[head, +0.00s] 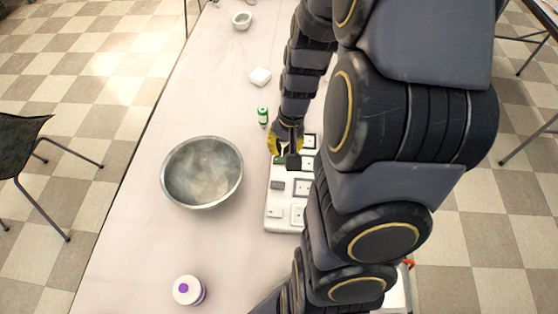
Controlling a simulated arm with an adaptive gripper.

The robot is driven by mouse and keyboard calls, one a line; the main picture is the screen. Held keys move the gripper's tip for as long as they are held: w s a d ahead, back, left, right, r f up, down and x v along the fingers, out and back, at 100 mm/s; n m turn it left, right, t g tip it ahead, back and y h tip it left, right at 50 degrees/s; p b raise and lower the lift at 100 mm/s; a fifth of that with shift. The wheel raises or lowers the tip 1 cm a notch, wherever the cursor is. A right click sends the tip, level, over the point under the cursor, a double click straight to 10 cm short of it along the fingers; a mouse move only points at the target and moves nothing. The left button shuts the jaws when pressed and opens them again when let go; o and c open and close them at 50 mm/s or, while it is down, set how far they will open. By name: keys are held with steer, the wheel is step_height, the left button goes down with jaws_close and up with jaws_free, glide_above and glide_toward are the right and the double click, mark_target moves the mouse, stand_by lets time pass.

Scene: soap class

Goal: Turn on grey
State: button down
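A white panel (287,225) lies on the table and carries several switch-like parts. A small grey block-shaped switch (278,186) sits on its left side; whether it is on or off I cannot tell. Lighter square plates with dark outlines sit beside and below it. My gripper (286,155) is over the far left part of the panel, beyond the grey switch in the picture. It has yellow and dark parts, and a dark square piece shows at its tip. Its fingers are too small and overlapped to tell open from shut. My arm hides the panel's right side.
A large metal bowl (202,172) stands left of the panel. A green and white battery-like cylinder (263,116) stands close to my gripper. A white block (260,77), a small white bowl (242,20) and a purple-topped white container (188,290) are also on the table (130,225).

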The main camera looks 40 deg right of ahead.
mark_target(282, 184)
steer(key=f, duration=0.8)
steer(key=w+a+f, duration=0.1)
steer(key=f, duration=0.4)
steer(key=shift+w, duration=0.1)
steer(key=shift+a, duration=0.1)
steer(key=shift+f+g+h, duration=0.25)
steer(key=shift+g+h, duration=0.15)
steer(key=shift+g, duration=0.1)
steer(key=shift+s, duration=0.2)
steer(key=shift+s+d+r, duration=0.2)
steer(key=shift+s+d, duration=0.3)
steer(key=shift+d, duration=0.1)
